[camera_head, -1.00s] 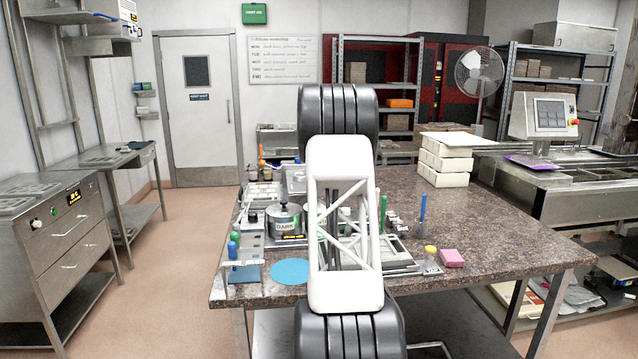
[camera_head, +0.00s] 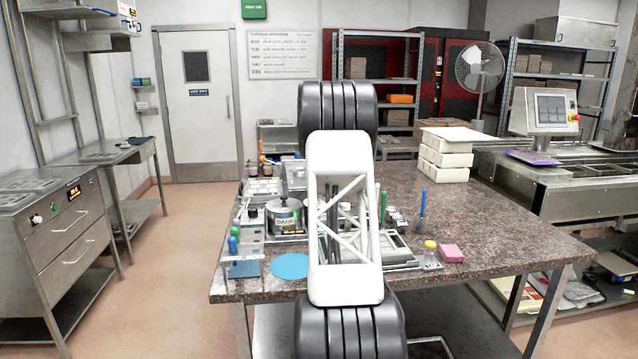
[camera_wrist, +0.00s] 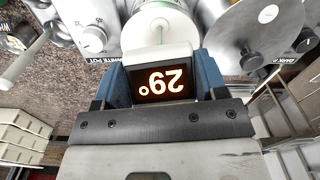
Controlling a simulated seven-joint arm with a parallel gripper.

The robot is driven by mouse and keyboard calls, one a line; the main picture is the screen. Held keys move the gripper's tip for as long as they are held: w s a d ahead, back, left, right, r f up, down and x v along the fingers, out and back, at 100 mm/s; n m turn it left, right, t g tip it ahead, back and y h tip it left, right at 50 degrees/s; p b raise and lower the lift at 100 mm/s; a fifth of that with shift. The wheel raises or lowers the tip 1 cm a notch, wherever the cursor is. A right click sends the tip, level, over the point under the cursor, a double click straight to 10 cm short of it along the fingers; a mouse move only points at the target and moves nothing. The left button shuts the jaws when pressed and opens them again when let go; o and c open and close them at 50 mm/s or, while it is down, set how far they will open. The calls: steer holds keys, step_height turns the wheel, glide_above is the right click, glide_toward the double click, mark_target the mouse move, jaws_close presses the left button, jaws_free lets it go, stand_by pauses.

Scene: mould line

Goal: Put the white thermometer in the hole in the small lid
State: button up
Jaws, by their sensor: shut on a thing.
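The white thermometer (camera_wrist: 174,51) is in my gripper (camera_wrist: 162,82), with its lit orange digits upside down in the wrist view. The blue-padded jaws are shut on both sides of its display head. Its probe and tip are hidden. A pale cylinder (camera_wrist: 160,26) shows just beyond the head; I cannot tell whether they touch. I cannot make out the small lid's hole. In the head view my arm hides the gripper and thermometer.
The dark pot (camera_head: 285,217) stands on the stone table (camera_head: 480,235), left of my arm. The right tabletop is mostly clear.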

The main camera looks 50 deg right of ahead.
steer(key=shift+f, duration=0.25)
steer(key=shift+f, duration=0.7)
steer(key=shift+f, duration=0.7)
steer(key=shift+f, duration=0.35)
steer(key=shift+f, duration=0.5)
steer(key=o, duration=1.1)
steer(key=shift+c, duration=0.2)
steer(key=shift+o, duration=0.5)
steer(key=shift+r, duration=3.5)
